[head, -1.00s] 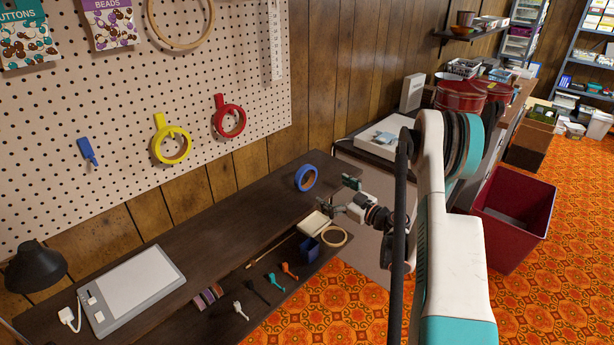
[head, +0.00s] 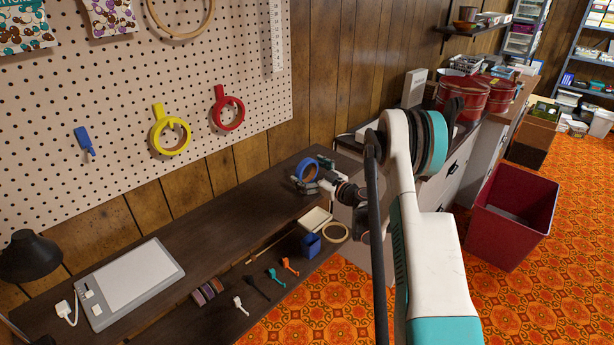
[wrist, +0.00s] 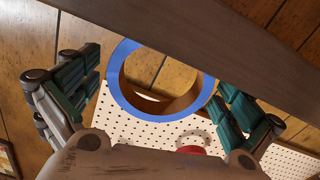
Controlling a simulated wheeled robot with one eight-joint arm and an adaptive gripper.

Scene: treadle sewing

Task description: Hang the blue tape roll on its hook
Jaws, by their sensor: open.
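The blue tape roll (head: 308,171) stands on edge on the dark shelf near its right end. My gripper (head: 316,174) is open at the roll, with its fingers around it in the head view. In the wrist view the blue tape roll (wrist: 116,83) lies between the two open green-padded fingers of my gripper (wrist: 165,90), with gaps visible on both sides. The blue hook (head: 84,141) is on the pegboard at the left and is empty. Whether any finger touches the roll I cannot tell.
Yellow (head: 170,138) and red (head: 228,113) tape rolls hang on the pegboard (head: 110,90). A grey tablet (head: 130,283) and a black lamp (head: 30,258) occupy the shelf's left. Small tools and a blue cup (head: 311,245) lie on the lower board. The shelf middle is clear.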

